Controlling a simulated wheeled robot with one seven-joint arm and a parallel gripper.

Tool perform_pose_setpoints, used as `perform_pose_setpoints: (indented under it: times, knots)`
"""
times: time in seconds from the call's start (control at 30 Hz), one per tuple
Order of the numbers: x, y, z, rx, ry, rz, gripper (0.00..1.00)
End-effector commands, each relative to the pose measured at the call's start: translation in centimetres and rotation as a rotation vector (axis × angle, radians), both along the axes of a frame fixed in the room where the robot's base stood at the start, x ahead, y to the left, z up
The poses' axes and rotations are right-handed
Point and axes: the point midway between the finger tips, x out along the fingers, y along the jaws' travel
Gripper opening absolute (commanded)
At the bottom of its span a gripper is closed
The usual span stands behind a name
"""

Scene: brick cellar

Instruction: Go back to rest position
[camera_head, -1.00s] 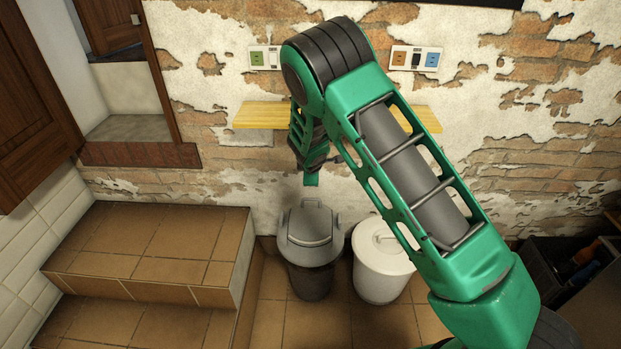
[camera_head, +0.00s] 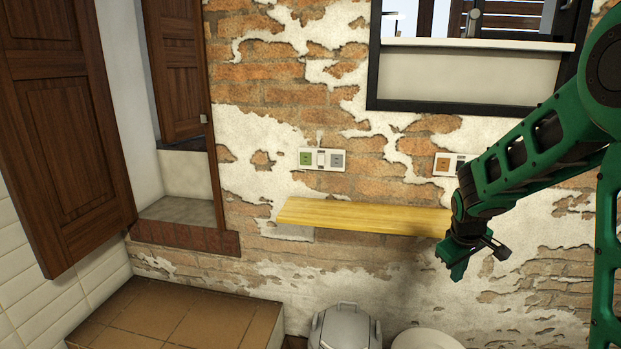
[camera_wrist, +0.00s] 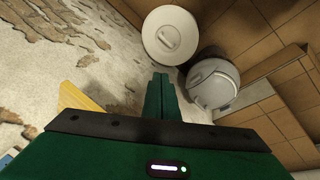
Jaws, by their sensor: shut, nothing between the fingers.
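My gripper (camera_head: 455,268) is at the right in the head view, in front of the right end of the yellow wooden shelf (camera_head: 350,216). In the wrist view my gripper (camera_wrist: 160,80) shows its two green fingers side by side, shut with nothing between them. It is in the air, above the level of the two bins. My green arm comes in from the right edge of the head view and bends down to the gripper.
A grey lidded bin (camera_head: 345,326) and a white lidded bin (camera_head: 424,340) stand below; both show in the wrist view. A brown wooden shutter (camera_head: 65,130) is at left. The brick wall (camera_head: 290,80) stands behind the shelf.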

Motion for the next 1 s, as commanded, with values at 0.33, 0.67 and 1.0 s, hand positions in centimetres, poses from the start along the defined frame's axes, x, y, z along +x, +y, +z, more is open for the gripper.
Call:
perform_pose_setpoints:
  times: [0.33,0.67,1.0]
  knots:
    - [-15.3,-4.6,5.0,0.174,0.077,-0.41,0.0]
    - [-29.3,-4.2,7.0,0.302,0.151,-0.759,0.0]
    - [-35.3,-2.8,7.1,0.351,0.19,-0.915,0.0]
